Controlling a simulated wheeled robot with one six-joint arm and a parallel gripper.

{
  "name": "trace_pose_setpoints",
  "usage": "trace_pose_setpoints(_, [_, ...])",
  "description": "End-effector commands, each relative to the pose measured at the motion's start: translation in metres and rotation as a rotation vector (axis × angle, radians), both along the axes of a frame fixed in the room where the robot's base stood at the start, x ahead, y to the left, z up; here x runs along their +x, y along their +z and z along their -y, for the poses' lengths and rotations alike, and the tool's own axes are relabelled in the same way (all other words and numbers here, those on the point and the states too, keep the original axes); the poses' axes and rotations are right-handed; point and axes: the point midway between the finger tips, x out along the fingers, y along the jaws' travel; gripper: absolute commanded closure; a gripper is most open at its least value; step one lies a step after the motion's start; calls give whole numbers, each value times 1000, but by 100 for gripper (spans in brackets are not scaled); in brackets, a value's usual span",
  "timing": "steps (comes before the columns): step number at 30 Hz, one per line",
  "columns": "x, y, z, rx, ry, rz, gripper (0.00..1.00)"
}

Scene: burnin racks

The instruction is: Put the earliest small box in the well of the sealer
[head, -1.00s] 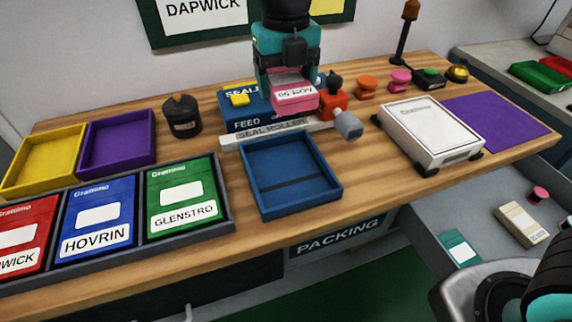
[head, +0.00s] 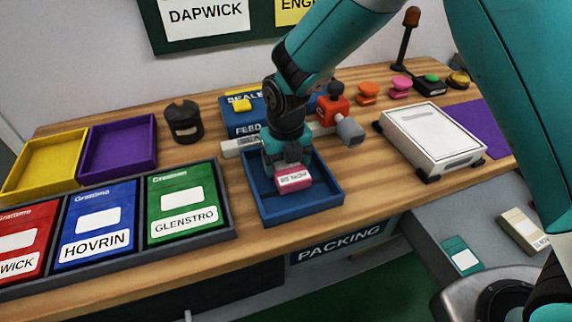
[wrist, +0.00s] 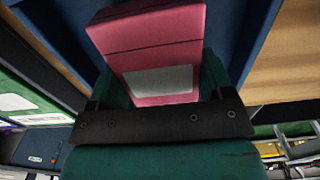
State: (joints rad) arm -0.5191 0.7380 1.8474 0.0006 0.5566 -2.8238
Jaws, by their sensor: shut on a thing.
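My gripper (head: 287,164) is shut on a small pink box (head: 293,181) with a white label, whose printing is upside down in the head view. The box also fills the upper middle of the wrist view (wrist: 155,45), between the fingers. It is over or inside the open blue tray (head: 302,212) in front of the sealer (head: 240,105). I cannot tell whether it touches the tray floor. My arm hides part of the sealer and its seal roller (head: 238,146). A teal small box (head: 462,254) and a beige small box (head: 522,231) lie in the grey drawer at the right.
A rack of red, blue and green large boxes (head: 183,208) stands left of the tray. Yellow (head: 42,165) and purple (head: 118,148) trays are behind it. A white scale-like device (head: 432,138) and a red-orange part with a grey knob (head: 340,118) are to the right.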

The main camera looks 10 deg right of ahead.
Motion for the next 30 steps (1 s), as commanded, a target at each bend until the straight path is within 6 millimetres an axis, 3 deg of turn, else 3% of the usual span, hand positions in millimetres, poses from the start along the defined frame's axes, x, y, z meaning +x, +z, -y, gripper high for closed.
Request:
trace_pose_setpoints(2, [0, -9, 0, 0, 0, -1, 52])
trace_pose_setpoints(12, [0, -13, 0, 0, -1, 1, 52])
trace_pose_setpoints(13, [0, -12, 0, 0, -1, 1, 21])
trace_pose_setpoints(16, [0, -12, 0, 0, -1, 1, 0])
trace_pose_setpoints(26, [0, -7, 0, 1, 0, 2, 0])
trace_pose_setpoints(30, [1, 13, 0, 3, 0, 4, 0])
